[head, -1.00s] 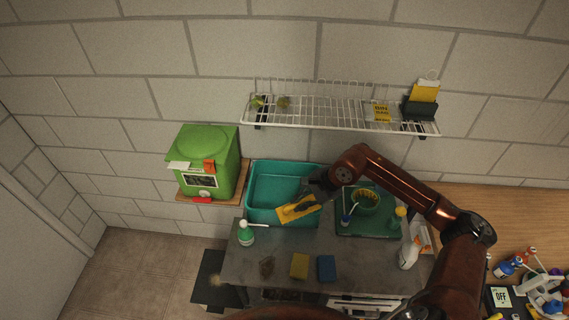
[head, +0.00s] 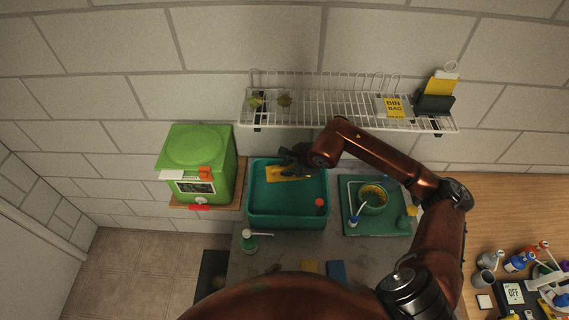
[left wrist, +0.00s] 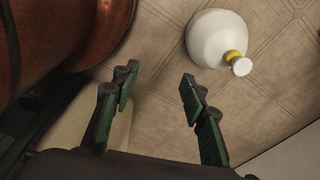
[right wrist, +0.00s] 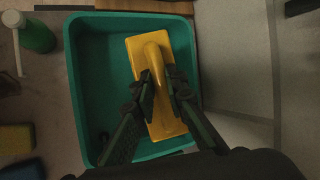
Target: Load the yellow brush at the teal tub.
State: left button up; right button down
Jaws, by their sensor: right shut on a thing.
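The teal tub (head: 288,220) stands left of centre in the head view; its wall also shows in the right wrist view (right wrist: 88,90). My right gripper (head: 292,160) is over the tub's back part, shut on the handle of the yellow brush (head: 283,175). In the right wrist view the brush (right wrist: 175,45) is a flat yellow block with a raised handle between my fingers (right wrist: 162,88). It lies within the tub's outline; I cannot tell if it touches the bottom. My left gripper (left wrist: 158,86) is open and empty, outside the head view.
A small red thing (head: 319,203) is in the tub's right part. A green bin (head: 197,155) stands left, a green tray (head: 372,228) with a round pot right. A wire shelf (head: 340,110) hangs behind. A soap bottle (head: 250,240) stands in front. A white bottle (left wrist: 215,38) is beyond my left gripper.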

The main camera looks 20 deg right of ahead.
aim_at(290, 179)
pick_arm(q)
jog(key=s+f, duration=0.1)
jog(key=s, duration=0.5)
pick_arm(e)
jog(key=shift+s+d+f+b, duration=0.1)
jog(key=shift+d+f+b, duration=0.05)
jog(key=shift+f, duration=0.35)
jog(key=shift+s+d+f+b, duration=0.1)
jog(key=shift+f+b, duration=0.05)
jog(key=shift+f, duration=0.3)
notch_tip(290, 179, down, 4)
jog(key=shift+f+b, duration=0.1)
jog(key=shift+b, duration=1.05)
pick_arm(q)
notch_tip(290, 179, down, 8)
jog(key=w+b, duration=0.3)
jog(key=b, duration=0.2)
jog(key=shift+r, duration=0.25)
pick_arm(e)
jog(key=shift+f, duration=2.6)
pick_arm(q)
jog(key=shift+s, duration=0.1)
